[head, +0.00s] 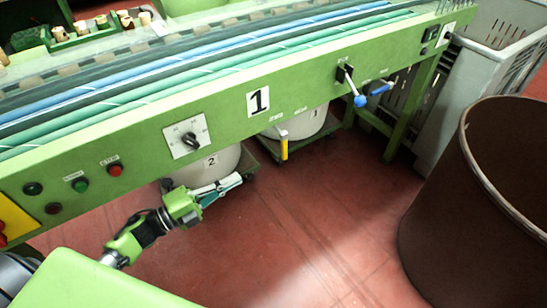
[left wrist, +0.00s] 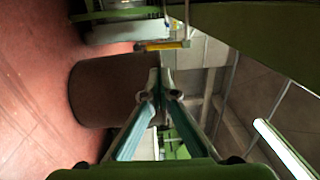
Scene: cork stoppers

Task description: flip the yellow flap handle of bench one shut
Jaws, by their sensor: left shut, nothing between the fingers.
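The yellow flap handle (head: 284,147) hangs down below the front of the green bench (head: 230,115), under the plate with the number 1. It points downward in the head view. In the left wrist view the yellow handle (left wrist: 163,45) lies just beyond my fingertips. My left gripper (head: 232,184) is shut and empty, below the bench edge and to the left of the handle, with a gap between them. Its fingertips (left wrist: 158,80) meet in the left wrist view. My right gripper is not in view.
A dial (head: 187,138) and a blue-knobbed lever (head: 355,93) are on the bench front. A large brown bin (head: 480,200) stands at right. Red floor before the bench is clear.

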